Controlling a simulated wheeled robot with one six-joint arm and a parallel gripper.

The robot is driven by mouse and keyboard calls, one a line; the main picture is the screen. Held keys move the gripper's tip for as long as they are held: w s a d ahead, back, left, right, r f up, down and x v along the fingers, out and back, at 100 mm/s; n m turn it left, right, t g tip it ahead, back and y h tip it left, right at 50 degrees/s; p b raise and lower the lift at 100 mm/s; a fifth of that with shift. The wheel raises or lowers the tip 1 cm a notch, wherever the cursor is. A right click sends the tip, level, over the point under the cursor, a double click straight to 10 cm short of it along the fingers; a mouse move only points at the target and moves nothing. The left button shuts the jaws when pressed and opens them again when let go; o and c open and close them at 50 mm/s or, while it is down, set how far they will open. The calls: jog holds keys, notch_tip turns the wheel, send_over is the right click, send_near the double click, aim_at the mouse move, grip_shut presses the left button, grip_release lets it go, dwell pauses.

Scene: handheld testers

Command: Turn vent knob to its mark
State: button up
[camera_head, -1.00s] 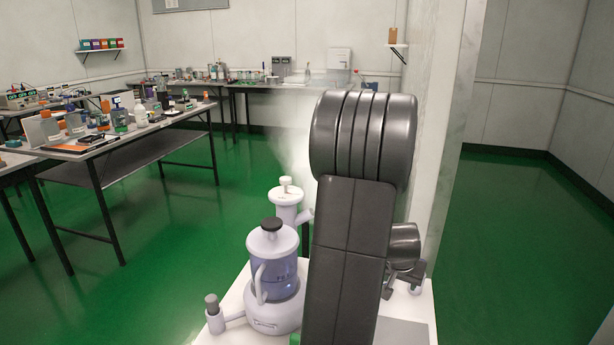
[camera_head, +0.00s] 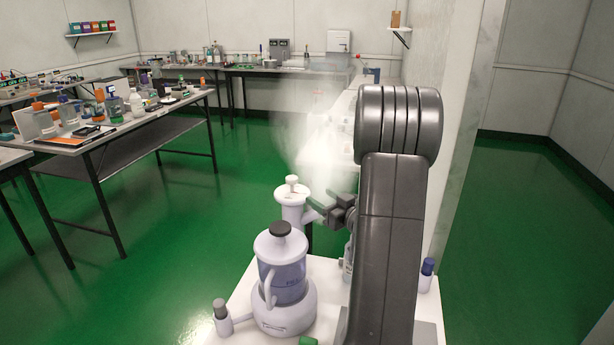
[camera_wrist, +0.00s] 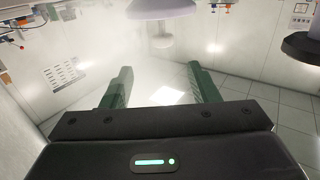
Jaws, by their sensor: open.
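A pale lavender apparatus stands on a white-topped bench. Its rear column (camera_head: 292,208) carries a small white knob (camera_head: 291,181) on top, which I take for the vent knob. White vapor (camera_head: 318,140) rises beside it. My gripper (camera_head: 316,202) is just right of the rear column, open and empty. In the wrist view, which looks inverted, my green fingers (camera_wrist: 160,82) are spread, with the white knob (camera_wrist: 161,41) beyond them. I cannot make out the mark.
The white bench top (camera_head: 245,297) is narrow. A capped side port (camera_head: 221,316) juts out at front left, and a blue-capped bottle (camera_head: 427,274) stands at the right edge. A wall corner (camera_head: 462,130) is close on the right. Open green floor (camera_head: 190,240) lies left.

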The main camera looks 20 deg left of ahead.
aim_at(296, 182)
jog(key=x, duration=1.4)
jog(key=shift+s+r+b, duration=0.15)
jog(key=shift+b, duration=0.2)
jog(key=c, duration=1)
